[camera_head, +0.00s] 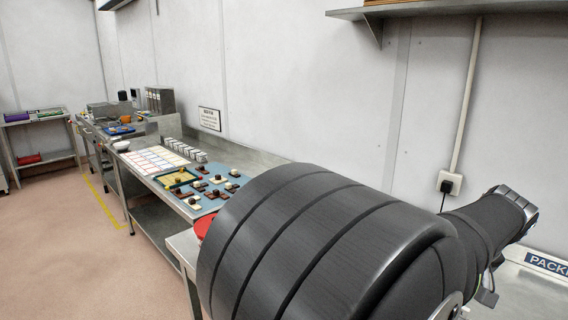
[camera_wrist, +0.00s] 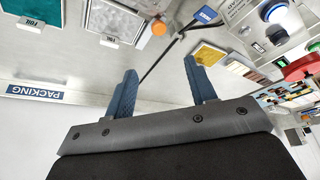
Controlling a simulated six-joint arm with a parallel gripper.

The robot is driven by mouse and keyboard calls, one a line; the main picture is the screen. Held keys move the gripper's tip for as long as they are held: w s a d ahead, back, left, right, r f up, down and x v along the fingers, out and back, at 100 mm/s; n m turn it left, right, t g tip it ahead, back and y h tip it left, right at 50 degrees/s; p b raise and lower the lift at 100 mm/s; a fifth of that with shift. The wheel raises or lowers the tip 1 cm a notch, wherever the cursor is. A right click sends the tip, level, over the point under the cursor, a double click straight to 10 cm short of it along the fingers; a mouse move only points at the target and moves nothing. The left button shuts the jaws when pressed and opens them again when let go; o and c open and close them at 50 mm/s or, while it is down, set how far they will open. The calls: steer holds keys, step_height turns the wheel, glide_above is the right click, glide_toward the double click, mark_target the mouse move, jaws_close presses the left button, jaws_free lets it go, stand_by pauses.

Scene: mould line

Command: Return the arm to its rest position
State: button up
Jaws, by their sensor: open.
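My gripper (camera_wrist: 163,92) is in the wrist view with its two blue fingers spread apart and nothing between them. In the head view my dark arm fills the lower right and its far end reaches toward the wall on the right. The fingers do not show clearly in the head view. In the wrist view the fingers stand in front of a pale steel surface and touch nothing that I can make out.
In the head view a steel bench holds a blue mat (camera_head: 238,178) with small pieces. A shelf (camera_head: 420,9) juts from the wall above my arm.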

steer(key=x, duration=1.7)
steer(key=shift+w+f, duration=0.15)
steer(key=shift+f, duration=0.05)
steer(key=w+d, duration=0.6)
steer(key=shift+w+d, duration=0.1)
steer(key=shift+w, duration=0.05)
steer(key=v, duration=1.7)
steer(key=shift+w+d+f+n+g, duration=0.1)
steer(key=shift+w+f+n+g, duration=0.2)
steer(key=shift+f+n, duration=0.4)
steer(key=shift+w+f+n+g, duration=0.1)
steer(key=shift+w+f+n, duration=0.25)
steer(key=shift+f+n, duration=0.4)
steer(key=shift+w+d+f+n+g, duration=0.1)
steer(key=shift+w+f+n+g, duration=0.2)
steer(key=shift+f+n, duration=0.4)
steer(key=shift+f, duration=0.15)
